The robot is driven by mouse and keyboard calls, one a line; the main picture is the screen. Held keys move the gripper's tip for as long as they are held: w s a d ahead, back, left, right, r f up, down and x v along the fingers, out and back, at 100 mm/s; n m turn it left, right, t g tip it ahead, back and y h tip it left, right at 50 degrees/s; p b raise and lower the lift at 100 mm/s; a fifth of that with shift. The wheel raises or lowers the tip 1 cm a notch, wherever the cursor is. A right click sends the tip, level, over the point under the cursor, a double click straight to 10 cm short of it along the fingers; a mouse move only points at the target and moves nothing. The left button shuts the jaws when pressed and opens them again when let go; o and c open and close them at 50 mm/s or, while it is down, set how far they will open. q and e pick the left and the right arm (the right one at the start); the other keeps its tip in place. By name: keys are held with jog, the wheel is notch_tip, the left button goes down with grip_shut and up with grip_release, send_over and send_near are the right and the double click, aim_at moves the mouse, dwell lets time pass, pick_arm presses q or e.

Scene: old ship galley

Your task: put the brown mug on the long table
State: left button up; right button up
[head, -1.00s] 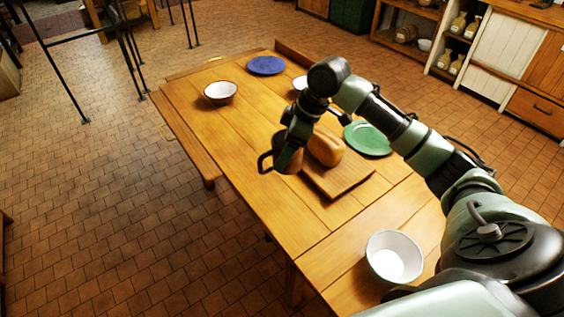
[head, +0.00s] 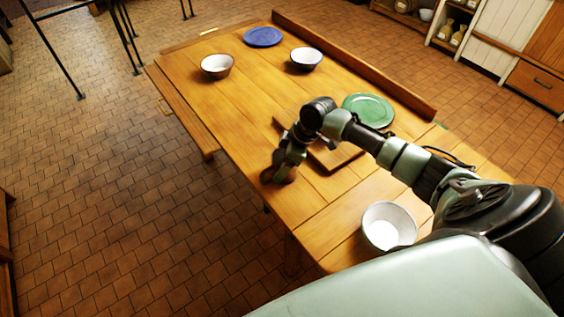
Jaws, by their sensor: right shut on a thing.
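The brown mug (head: 268,175) is mostly hidden by my right gripper (head: 284,172); only a small dark brown part shows. The gripper is shut on the mug and points down at the left edge of the long wooden table (head: 235,120). The mug is low over the tabletop or touching it; I cannot tell which. My left gripper is not in view.
A cutting board (head: 341,157) lies just right of the gripper, partly hidden by my arm. A green plate (head: 368,109), a blue plate (head: 263,37), two bowls (head: 217,66) (head: 306,58) and a near white bowl (head: 389,226) stand on the table. The table's left middle is clear.

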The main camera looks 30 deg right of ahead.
jog(key=o, duration=1.6)
jog(key=b+v, duration=0.1)
jog(key=v, duration=1.1)
